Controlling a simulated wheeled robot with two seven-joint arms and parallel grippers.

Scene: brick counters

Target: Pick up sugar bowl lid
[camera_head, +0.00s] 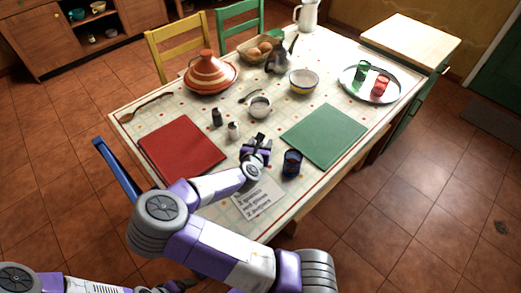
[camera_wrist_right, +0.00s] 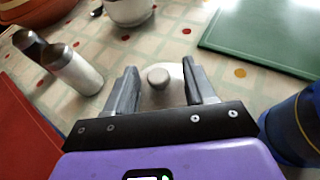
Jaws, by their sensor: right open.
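The sugar bowl lid (camera_wrist_right: 158,78), pale with a round grey knob, lies on the tablecloth in the right wrist view. My right gripper (camera_wrist_right: 160,66) is open, with one finger on each side of the knob and visible gaps between. In the head view my right gripper (camera_head: 259,141) is low over the table between the red and green mats and hides the lid. The white sugar bowl (camera_head: 260,107) stands just beyond it; its lower part shows in the wrist view (camera_wrist_right: 128,10). Part of my left gripper (camera_head: 172,287) shows at the bottom edge; its jaws are unclear.
Two shakers (camera_head: 233,130) stand left of my right gripper, a dark blue cup (camera_head: 292,163) to its right. A red mat (camera_head: 182,148) and green mat (camera_head: 324,135) lie either side. A tagine (camera_head: 210,75), bowl (camera_head: 303,82) and tray (camera_head: 350,88) stand farther back.

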